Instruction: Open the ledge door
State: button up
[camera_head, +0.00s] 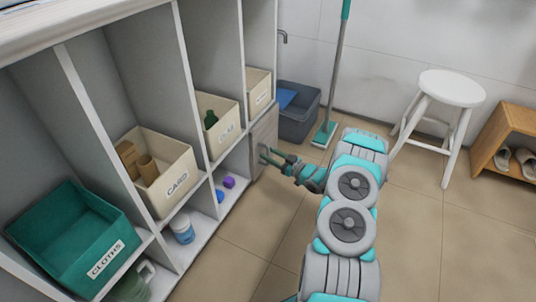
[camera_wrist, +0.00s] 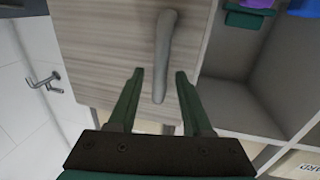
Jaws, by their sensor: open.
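The ledge door (camera_head: 264,137) is a small pale wood-grain panel at the far lower end of the grey shelf unit. It looks shut, flush with the shelf front. In the wrist view the door (camera_wrist: 105,40) fills the upper middle, with a grey bar handle (camera_wrist: 164,40) on it. My gripper (camera_head: 268,154) is at the door front in the head view, partly covering it. In the wrist view my gripper (camera_wrist: 159,75) is open, with one dark green finger on each side of the handle's lower end. I cannot tell whether either finger touches it.
Open cubbies hold a teal cloths bin (camera_head: 75,240), a cream card bin (camera_head: 160,170), and small bottles (camera_head: 182,228). A grey bin (camera_head: 297,112) and a mop (camera_head: 326,130) stand behind the door. A white stool (camera_head: 452,88) is at right. Floor in front is clear.

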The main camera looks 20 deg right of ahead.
jog(key=shift+w+a, duration=0.25)
jog(key=shift+w, duration=0.3)
grip_shut()
dwell(1.1)
